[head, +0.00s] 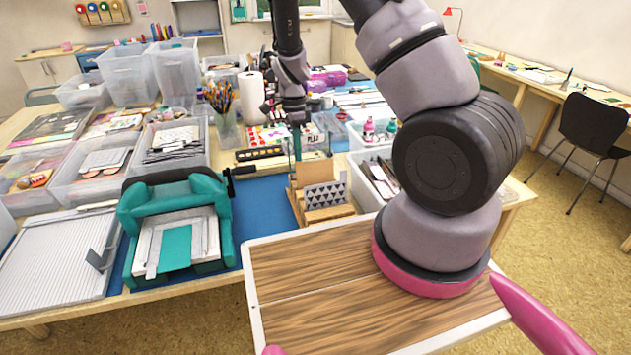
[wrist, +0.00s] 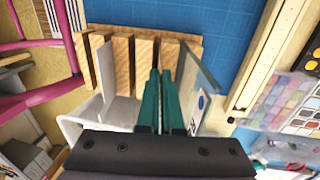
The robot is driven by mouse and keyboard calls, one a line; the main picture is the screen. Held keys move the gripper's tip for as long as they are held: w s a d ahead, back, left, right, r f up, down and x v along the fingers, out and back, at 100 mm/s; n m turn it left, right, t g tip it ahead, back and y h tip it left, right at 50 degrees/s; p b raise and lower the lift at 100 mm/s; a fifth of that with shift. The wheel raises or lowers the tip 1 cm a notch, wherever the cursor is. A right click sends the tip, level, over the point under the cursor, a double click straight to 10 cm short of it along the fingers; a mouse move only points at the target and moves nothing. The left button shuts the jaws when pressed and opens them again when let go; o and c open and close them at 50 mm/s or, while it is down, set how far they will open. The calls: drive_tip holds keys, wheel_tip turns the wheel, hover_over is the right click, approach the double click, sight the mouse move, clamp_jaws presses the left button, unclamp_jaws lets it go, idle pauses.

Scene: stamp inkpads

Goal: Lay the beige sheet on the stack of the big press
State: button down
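The big press (head: 128,215) is a teal machine on the left of the table in the head view. Its flat stack (head: 212,235) lies at its front, pale plates with a teal sheet (head: 176,248) on top. The beige sheet (head: 314,172) stands upright in a slotted wooden rack (head: 328,214), behind a grey patterned sheet (head: 322,197). My gripper (head: 297,152) points down at the rack. In the wrist view its teal fingers (wrist: 160,75) are close together over the slots (wrist: 122,52). The beige sheet is not clear there, so I cannot tell whether they grip it.
A glassy teal-edged plate (wrist: 200,72) stands right of the fingers, and a grey sheet (wrist: 104,70) stands left of them. A paper trimmer (head: 50,265) lies left of the press. Clear bins (head: 178,150) stand behind it. Blue mat (head: 262,200) lies bare between press and rack.

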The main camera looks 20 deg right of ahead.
wheel_tip(320, 180, up, 6)
drive_tip(key=w, duration=0.1)
drive_tip(key=shift+r, duration=0.15)
idle(0.5)
